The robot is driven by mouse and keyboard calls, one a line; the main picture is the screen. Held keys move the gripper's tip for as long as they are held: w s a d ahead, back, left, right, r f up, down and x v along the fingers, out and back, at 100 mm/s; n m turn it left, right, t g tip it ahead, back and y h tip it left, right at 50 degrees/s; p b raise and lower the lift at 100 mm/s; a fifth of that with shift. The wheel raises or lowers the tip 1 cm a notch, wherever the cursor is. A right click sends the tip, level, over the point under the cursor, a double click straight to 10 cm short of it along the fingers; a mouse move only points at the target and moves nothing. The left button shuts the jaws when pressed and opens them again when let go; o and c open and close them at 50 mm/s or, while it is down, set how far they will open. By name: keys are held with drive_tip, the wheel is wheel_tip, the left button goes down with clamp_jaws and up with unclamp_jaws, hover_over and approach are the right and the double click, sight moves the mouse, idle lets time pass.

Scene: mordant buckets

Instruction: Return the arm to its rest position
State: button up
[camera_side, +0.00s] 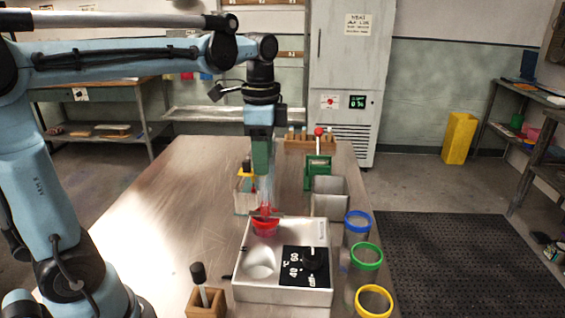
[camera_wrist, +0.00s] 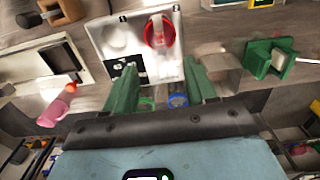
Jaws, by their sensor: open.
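My gripper (camera_side: 262,172) hangs pointing down above the metal table, over the back of a white heating unit (camera_side: 240,284). In the wrist view, its two green fingers (camera_wrist: 160,72) are spread apart with nothing between them. A red bucket (camera_side: 265,228) sits in the unit's rear well, below my gripper and apart from the fingers. The red bucket (camera_wrist: 160,33) also shows in the wrist view, beyond the fingertips. The unit's front well (camera_side: 260,268) looks empty. My arm reaches in from the left, its upper part high above the table.
Blue (camera_side: 358,221), green (camera_side: 366,256) and yellow (camera_side: 374,301) rimmed jars line the right edge. A grey container (camera_side: 330,197), a green device (camera_side: 318,172) and a rack (camera_side: 310,145) stand behind. A wooden block (camera_side: 206,303) is at the front. The table's left is clear.

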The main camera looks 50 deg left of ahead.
drive_tip(key=s+d+f+n+t, duration=0.3)
drive_tip(key=s+f+n+t, duration=0.3)
drive_tip(key=n, duration=0.3)
drive_tip(key=shift+s+d+f+t, duration=0.2)
drive_tip(key=shift+d+f+t, duration=0.1)
drive_tip(key=shift+f+t, duration=0.3)
idle(0.3)
